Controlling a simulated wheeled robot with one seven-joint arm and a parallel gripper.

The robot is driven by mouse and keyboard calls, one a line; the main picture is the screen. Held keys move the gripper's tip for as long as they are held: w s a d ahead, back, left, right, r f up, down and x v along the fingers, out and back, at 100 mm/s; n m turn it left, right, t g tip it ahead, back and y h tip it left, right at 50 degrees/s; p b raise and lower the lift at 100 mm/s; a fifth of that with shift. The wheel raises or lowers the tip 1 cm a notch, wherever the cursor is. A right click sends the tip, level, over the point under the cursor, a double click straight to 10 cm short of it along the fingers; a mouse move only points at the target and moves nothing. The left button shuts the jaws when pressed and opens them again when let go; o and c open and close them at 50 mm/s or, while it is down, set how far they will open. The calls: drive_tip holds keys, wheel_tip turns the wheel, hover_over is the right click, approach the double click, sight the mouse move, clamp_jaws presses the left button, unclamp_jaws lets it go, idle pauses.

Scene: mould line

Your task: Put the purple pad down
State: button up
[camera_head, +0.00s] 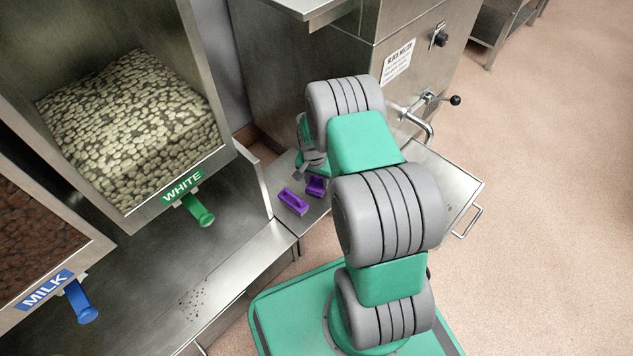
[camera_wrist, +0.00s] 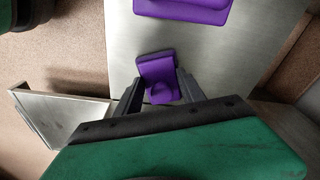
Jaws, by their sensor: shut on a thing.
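The purple pad (camera_wrist: 157,70) is between the two dark fingers of my gripper (camera_wrist: 161,92) in the wrist view. It has a flat plate and a rounded knob, and the fingers are shut on it. In the head view the pad (camera_head: 316,187) shows just below my gripper (camera_head: 314,170), over the steel surface (camera_head: 312,214). I cannot tell whether its underside touches the steel. My arm hides part of the gripper there.
A purple block with a recess (camera_head: 293,202) sits left of the pad on the steel; it also shows at the top of the wrist view (camera_wrist: 185,9). Steel bins with a green handle (camera_head: 198,210) and a blue handle (camera_head: 80,302) stand left. A steel machine (camera_head: 372,35) stands behind.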

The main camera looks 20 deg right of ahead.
drive_tip(key=shift+f, duration=0.15)
drive_tip(key=o, duration=1.2)
wheel_tip(320, 180, up, 13)
drive_tip(key=a+p, duration=0.1)
drive_tip(key=p, duration=0.4)
wheel_tip(320, 180, up, 9)
drive_tip(key=n, duration=0.2)
hover_over(314, 188)
drive_tip(key=s+a, duration=0.2)
drive_tip(key=a, duration=0.1)
drive_tip(key=s+a+r+n, duration=0.3)
drive_tip(key=s+r, duration=0.3)
drive_tip(key=s, duration=0.2)
drive_tip(key=s+a+r+n+t+y, duration=0.1)
drive_tip(key=s+a+r+n, duration=0.2)
drive_tip(key=s+r, duration=0.4)
drive_tip(key=shift+s+a+r+n, duration=0.25)
drive_tip(key=shift+s+n, duration=0.25)
drive_tip(key=shift+s, duration=0.25)
